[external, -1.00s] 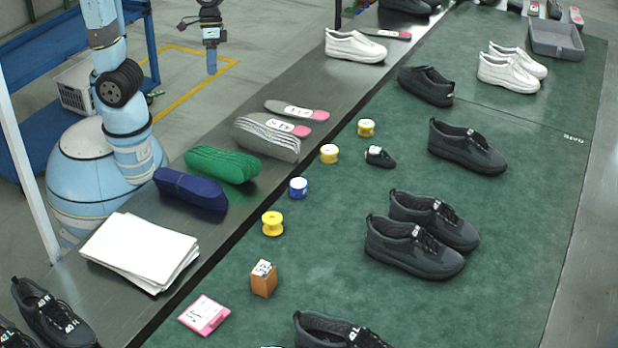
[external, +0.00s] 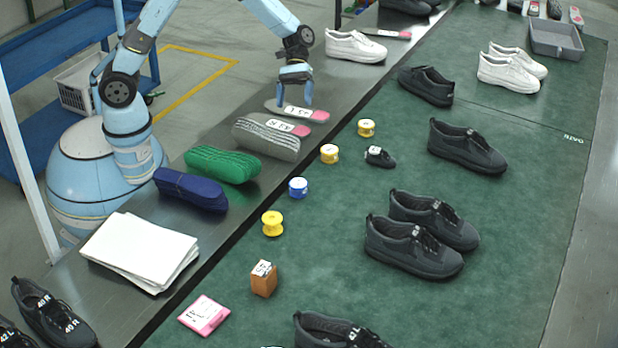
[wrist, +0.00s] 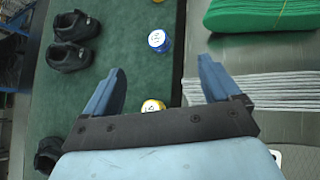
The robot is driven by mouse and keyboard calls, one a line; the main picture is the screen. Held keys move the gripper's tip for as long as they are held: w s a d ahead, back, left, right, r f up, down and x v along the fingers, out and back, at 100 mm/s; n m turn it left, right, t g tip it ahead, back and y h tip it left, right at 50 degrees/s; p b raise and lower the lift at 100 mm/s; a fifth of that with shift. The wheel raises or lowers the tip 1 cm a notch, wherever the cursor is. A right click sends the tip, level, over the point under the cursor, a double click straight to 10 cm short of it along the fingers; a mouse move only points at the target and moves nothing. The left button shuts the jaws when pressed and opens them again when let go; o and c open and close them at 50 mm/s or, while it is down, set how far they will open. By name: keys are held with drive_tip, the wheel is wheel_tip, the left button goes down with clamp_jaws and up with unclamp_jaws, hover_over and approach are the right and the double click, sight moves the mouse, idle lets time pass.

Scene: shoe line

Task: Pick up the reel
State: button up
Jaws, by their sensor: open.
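Several small reels stand on the green belt (external: 520,220) in the external view: a yellow one (external: 366,128) farthest back, a second yellow one (external: 329,154), a blue one (external: 298,188) and a nearer yellow one (external: 272,224). My gripper (external: 295,102) is open and empty above the grey insoles, left of the two rear yellow reels. In the wrist view, my open gripper (wrist: 160,66) has a yellow reel (wrist: 152,106) partly hidden behind its palm bar, below and apart from the fingers. The blue reel (wrist: 159,40) is farther up, and another yellow one (wrist: 158,1) is cut by the top edge.
Grey insoles (external: 266,140), green insoles (external: 222,165), blue insoles (external: 190,189) and white sheets (external: 140,250) line the metal strip. A small black item (external: 379,156) lies close to the reels. A brown block (external: 263,280) and dark shoes (external: 415,248) are also on the belt.

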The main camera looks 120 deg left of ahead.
sight(330, 149)
drive_tip(key=a+f+n+t, duration=0.1)
drive_tip(key=a+f+n, duration=0.1)
drive_tip(key=a+f, duration=0.2)
drive_tip(key=w+a+f+n+t, duration=0.1)
drive_tip(key=a+f+n+t, duration=0.1)
drive_tip(key=a+f, duration=0.3)
drive_tip(key=w+a+f+n+t, duration=0.1)
drive_tip(key=a+f+n, duration=0.2)
drive_tip(key=a+f, duration=0.1)
drive_tip(key=shift+a+f+t+h, duration=0.2)
drive_tip(key=shift+f+t+h, duration=0.15)
drive_tip(key=shift+f, duration=0.45)
drive_tip(key=x, duration=0.8)
drive_tip(key=shift+s, duration=0.15)
drive_tip(key=shift+x, duration=2.95)
drive_tip(key=shift+a+r, duration=0.1)
drive_tip(key=shift+a, duration=0.1)
drive_tip(key=c, duration=1.1)
